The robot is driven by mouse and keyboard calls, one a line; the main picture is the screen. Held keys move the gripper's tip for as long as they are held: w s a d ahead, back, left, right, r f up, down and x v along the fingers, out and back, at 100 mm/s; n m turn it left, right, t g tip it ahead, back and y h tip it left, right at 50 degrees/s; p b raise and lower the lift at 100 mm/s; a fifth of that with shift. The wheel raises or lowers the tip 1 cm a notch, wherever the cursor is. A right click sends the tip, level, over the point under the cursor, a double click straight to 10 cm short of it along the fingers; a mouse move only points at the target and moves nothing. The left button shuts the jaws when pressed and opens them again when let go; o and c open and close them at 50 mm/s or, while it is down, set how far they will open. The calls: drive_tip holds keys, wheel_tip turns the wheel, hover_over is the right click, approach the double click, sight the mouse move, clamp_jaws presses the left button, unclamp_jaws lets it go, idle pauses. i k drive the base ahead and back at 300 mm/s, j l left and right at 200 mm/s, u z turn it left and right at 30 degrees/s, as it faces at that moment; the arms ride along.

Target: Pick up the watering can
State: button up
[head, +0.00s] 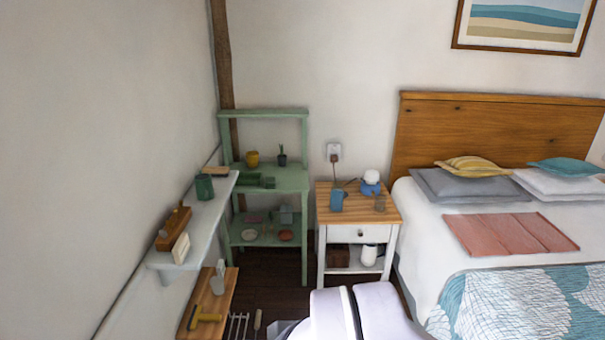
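A small blue can (336,201) with a thin spout-like line rising to its right stands upright on the left part of the nightstand's wooden top (352,213); it looks like the watering can. Its handle is too small to make out. My gripper is not in view. Large white rounded parts at the bottom middle look like my own arm, in front of and below the nightstand.
A green shelf unit (292,178) is left of the nightstand, the bed (420,230) right. A wall shelf (215,212) holds several things.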

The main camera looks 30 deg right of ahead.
sight(203, 182)
drive_tip(key=z, duration=0.15)
drive_tip(key=i+l+u, duration=0.1)
drive_tip(key=i+l, duration=0.2)
drive_tip(key=i, duration=0.3)
drive_tip(key=i+l+u, duration=0.1)
drive_tip(key=i+l, duration=0.25)
drive_tip(key=i, duration=0.25)
drive_tip(key=i+l+u, duration=0.1)
drive_tip(key=i+l, duration=0.25)
drive_tip(key=i, duration=0.25)
drive_tip(key=i+l+u, duration=0.1)
drive_tip(key=i+l, duration=0.35)
drive_tip(key=i, duration=0.1)
